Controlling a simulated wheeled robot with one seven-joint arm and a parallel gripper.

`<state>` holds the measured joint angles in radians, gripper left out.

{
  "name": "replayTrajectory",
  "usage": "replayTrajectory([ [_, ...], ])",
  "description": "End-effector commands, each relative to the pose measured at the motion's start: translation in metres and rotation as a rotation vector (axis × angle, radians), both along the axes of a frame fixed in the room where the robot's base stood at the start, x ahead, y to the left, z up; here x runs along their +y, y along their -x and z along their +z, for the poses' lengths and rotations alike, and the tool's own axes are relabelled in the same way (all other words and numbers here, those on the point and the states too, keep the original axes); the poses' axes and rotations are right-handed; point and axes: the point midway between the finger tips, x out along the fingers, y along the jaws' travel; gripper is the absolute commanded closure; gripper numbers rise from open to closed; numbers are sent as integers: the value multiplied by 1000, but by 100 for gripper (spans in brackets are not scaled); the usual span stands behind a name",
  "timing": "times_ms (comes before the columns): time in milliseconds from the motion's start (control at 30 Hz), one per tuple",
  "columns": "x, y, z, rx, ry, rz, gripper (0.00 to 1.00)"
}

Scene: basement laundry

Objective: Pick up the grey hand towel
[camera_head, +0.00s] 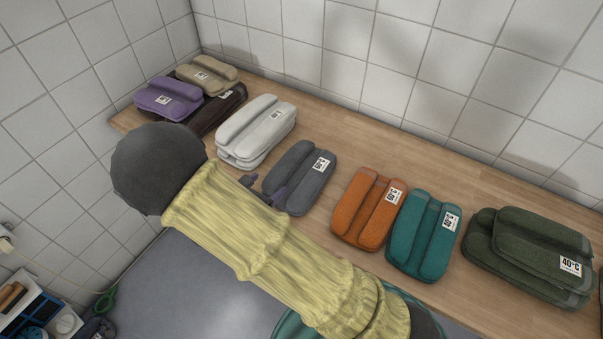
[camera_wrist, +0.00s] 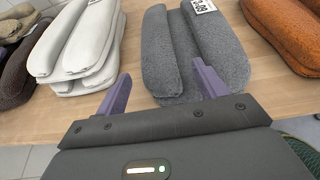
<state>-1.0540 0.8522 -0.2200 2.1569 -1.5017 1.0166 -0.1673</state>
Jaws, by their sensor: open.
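The grey hand towel (camera_head: 300,177) lies folded on the wooden shelf, with a white label near its far right corner. In the wrist view the grey towel (camera_wrist: 192,55) is straight ahead of my gripper, a little right of centre. My gripper (camera_wrist: 162,80) is open and empty, its two purple fingers apart at the near edge of the towel. The right finger overlaps the towel's front in the picture; the left finger is to the left of it. In the head view my yellow-sleeved arm hides most of my gripper (camera_head: 262,188).
White towels (camera_head: 255,131) are stacked left of the grey one; an orange towel (camera_head: 368,208) and a teal towel (camera_head: 423,235) lie to its right. Dark green towels (camera_head: 525,258) are far right. Purple (camera_head: 168,98) and beige (camera_head: 207,75) towels are far left. A tiled wall (camera_head: 400,60) stands behind.

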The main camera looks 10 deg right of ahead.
Motion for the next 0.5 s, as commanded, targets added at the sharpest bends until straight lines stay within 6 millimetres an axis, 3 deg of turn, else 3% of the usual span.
replayTrajectory([
  [233,-3,-4,-1,0,0,-1,29],
  [500,-24,-34,-11,0,0,-3,29],
])
